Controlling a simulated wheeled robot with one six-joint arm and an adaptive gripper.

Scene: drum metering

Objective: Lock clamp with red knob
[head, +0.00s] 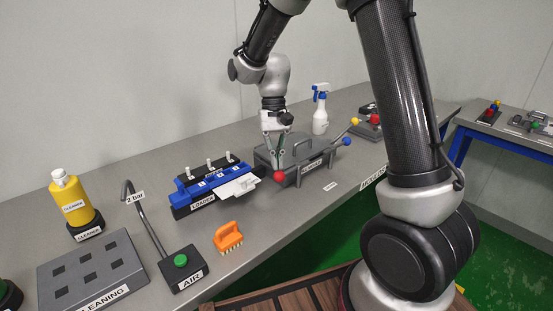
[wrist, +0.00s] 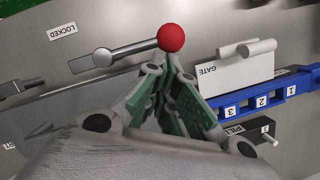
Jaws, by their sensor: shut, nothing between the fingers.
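The red knob (head: 279,176) is a ball at the end of a short metal lever on the front of the grey lidded box (head: 314,158). In the wrist view the red knob (wrist: 171,38) lies just beyond my fingertips, and its lever (wrist: 130,48) runs left to a pale pivot. A LOCKED label (wrist: 62,31) lies on the bench past the pivot, apart from the lever. My gripper (head: 276,158) points down just above the knob, shut and empty. Its green-padded fingers (wrist: 167,68) converge beside the knob; whether they touch it I cannot tell.
The blue loader (head: 206,196) with a white gate plate (head: 240,186) stands close left of the knob. Blue (head: 347,141) and yellow (head: 354,121) knobs are at the box's right.

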